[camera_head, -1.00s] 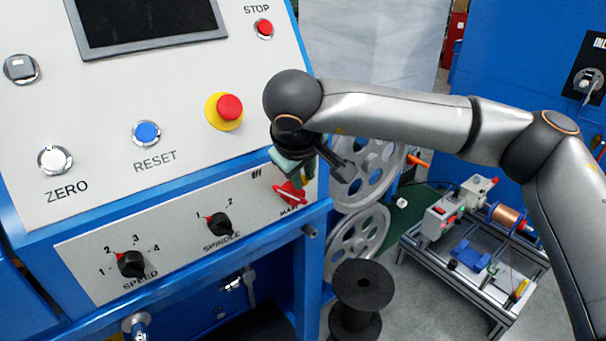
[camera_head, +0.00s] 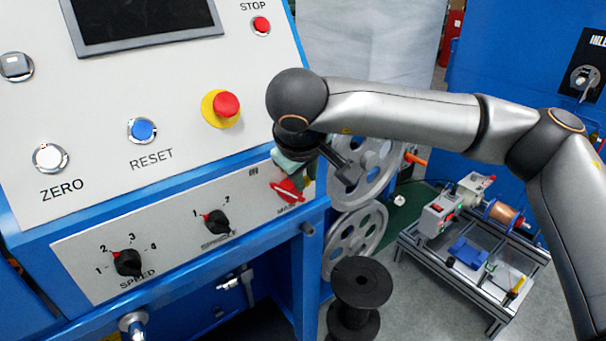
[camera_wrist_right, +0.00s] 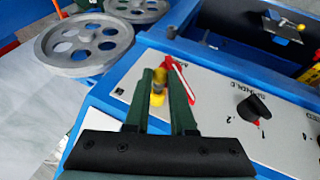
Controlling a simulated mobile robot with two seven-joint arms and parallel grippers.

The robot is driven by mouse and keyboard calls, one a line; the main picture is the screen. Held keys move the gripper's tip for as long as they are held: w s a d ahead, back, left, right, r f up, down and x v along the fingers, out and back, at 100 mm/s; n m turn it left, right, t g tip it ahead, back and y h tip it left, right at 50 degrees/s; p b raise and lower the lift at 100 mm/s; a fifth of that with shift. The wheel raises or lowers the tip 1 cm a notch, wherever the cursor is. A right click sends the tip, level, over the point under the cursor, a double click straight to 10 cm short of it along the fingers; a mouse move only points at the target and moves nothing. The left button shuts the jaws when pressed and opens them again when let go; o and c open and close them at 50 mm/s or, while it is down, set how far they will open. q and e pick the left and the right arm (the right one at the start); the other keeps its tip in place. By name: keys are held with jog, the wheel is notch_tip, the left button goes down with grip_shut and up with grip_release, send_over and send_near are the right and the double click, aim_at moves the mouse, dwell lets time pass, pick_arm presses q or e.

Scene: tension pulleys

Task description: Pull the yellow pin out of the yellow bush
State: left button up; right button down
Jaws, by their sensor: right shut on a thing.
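My right gripper (camera_wrist_right: 161,76) shows in the right wrist view as two dark green fingers, shut on a small yellow piece (camera_wrist_right: 157,98), which I take for the yellow pin. A greyish band crosses the yellow, and I cannot tell pin from bush there. In the head view the same gripper (camera_head: 282,160) is mostly hidden under my wrist, at the right edge of the control panel. The yellow bush cannot be made out separately. My left gripper is out of view.
The red main switch (camera_head: 288,190) is close beside my right gripper. The control panel (camera_head: 185,235) lies to the left. Grey pulleys (camera_head: 358,243) stand on the right, above a black spool (camera_head: 360,284). A small bench machine (camera_head: 470,250) stands farther right.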

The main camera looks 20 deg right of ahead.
jog(key=shift+s+d, duration=0.25)
jog(key=shift+s, duration=0.4)
jog(key=shift+s+d, duration=0.1)
jog(key=shift+s, duration=0.25)
dwell(0.5)
jog(key=shift+s+d+b, duration=0.15)
jog(key=shift+s+b, duration=0.15)
jog(key=shift+s, duration=0.1)
jog(key=s, duration=0.2)
jog(key=s+d+b, duration=0.1)
jog(key=shift+s+d, duration=0.2)
jog(key=shift+s, duration=0.15)
